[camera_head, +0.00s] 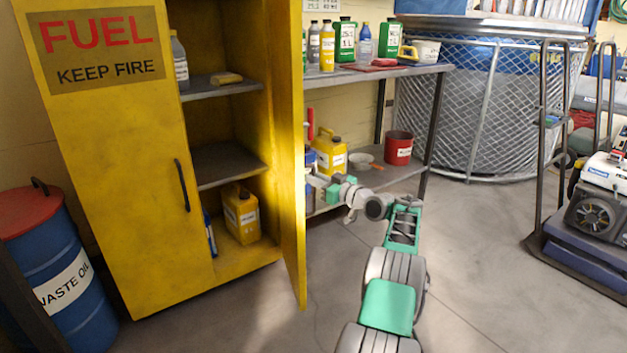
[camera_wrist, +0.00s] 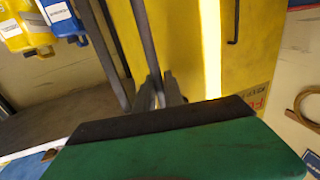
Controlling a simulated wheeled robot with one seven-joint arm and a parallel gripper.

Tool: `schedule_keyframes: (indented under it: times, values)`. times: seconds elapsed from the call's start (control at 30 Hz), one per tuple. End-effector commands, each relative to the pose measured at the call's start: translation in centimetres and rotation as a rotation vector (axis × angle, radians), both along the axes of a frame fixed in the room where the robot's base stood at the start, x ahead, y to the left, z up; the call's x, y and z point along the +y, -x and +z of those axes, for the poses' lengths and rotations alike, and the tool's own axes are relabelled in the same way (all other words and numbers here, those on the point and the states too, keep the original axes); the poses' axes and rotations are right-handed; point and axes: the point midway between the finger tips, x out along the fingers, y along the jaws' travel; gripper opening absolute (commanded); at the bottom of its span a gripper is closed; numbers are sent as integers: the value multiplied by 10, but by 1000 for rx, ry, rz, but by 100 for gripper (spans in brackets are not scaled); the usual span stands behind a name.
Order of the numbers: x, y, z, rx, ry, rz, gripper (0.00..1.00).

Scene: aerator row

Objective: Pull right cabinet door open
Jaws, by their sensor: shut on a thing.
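The yellow cabinet's right door (camera_head: 292,150) stands swung well out, seen nearly edge-on in the head view, with the shelves behind it exposed. In the wrist view its yellow face (camera_wrist: 180,40) fills the upper middle, with a dark bar handle (camera_wrist: 143,35) on it. My gripper (camera_wrist: 160,92) is shut on this handle near the bar's lower end in that picture. In the head view my gripper (camera_head: 312,180) is at the right side of the door, partly hidden by it. The handle is hidden there.
The left door (camera_head: 110,150) is shut, with its own handle (camera_head: 182,186). A blue drum (camera_head: 70,290) stands at the left. A shelf table (camera_head: 390,72) with bottles stands close behind my arm. A yellow jug (camera_head: 241,215) sits inside the cabinet. The floor in front is clear.

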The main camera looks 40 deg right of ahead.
Motion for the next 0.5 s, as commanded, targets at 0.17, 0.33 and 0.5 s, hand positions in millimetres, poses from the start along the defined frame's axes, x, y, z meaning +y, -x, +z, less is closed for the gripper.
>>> schedule_keyframes:
  times: [0.17,0.33,0.5]
  values:
    - [-1,-2,3,-3,3,0,0]
    - [-1,-1,3,-4,4,-2,0]
    - [-2,0,3,-3,3,-3,23]
